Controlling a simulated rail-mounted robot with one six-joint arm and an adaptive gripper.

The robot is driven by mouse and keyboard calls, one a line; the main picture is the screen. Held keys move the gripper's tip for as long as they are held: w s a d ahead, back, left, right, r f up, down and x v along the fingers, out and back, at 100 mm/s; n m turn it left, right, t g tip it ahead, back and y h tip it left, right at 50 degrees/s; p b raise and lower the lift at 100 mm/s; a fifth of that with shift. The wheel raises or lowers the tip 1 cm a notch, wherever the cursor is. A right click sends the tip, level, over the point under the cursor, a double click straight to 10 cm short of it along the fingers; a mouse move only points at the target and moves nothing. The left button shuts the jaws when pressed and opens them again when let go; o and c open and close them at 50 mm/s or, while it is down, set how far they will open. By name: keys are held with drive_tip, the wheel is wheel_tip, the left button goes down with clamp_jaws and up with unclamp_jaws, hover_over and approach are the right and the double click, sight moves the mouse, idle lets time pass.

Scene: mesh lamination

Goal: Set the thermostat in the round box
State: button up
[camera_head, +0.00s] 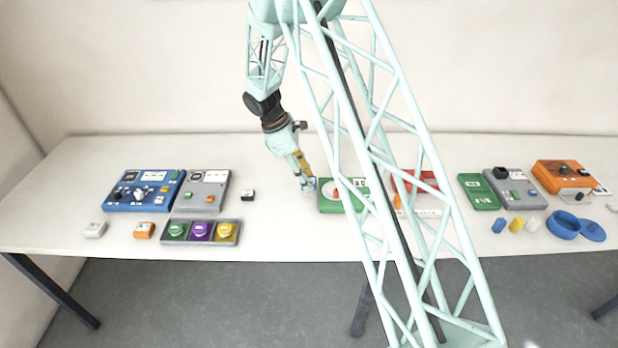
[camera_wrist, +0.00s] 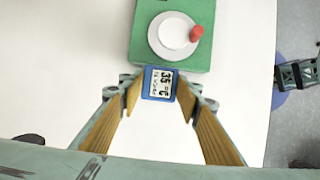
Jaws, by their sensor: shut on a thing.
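The thermostat, a small blue block with a white numeric display (camera_wrist: 160,83), sits between the fingertips of my gripper (camera_wrist: 160,92) in the wrist view. My gripper is shut on it. In the head view my gripper (camera_head: 308,184) is low over the middle of the table, at the left end of a green device. The thermostat shows there only as a small blue patch. The round box (camera_head: 564,225) is blue and stands open at the right front of the table. Its blue round lid (camera_head: 593,232) lies beside it on the right.
The green device (camera_wrist: 203,58) with a white dial and red knob is just beyond the thermostat. Blue and yellow cylinders (camera_head: 516,225) stand left of the round box. Grey (camera_head: 515,188) and orange (camera_head: 560,176) devices stand behind it. My arm hides part of the table's middle.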

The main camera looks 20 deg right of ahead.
drive_tip(key=shift+w+d+f, duration=0.1)
drive_tip(key=shift+w+d, duration=0.35)
drive_tip(key=shift+w, duration=0.3)
drive_tip(key=shift+w+d+f, duration=0.1)
drive_tip(key=shift+w+d, duration=0.3)
drive_tip(key=shift+w, duration=0.35)
drive_tip(key=shift+w+d+f, duration=0.1)
drive_tip(key=shift+w+d, duration=0.35)
drive_tip(key=shift+w, duration=0.3)
drive_tip(key=shift+f, duration=1.7)
drive_tip(key=shift+f, duration=0.15)
drive_tip(key=o, duration=0.9)
drive_tip(key=shift+v, duration=6.15)
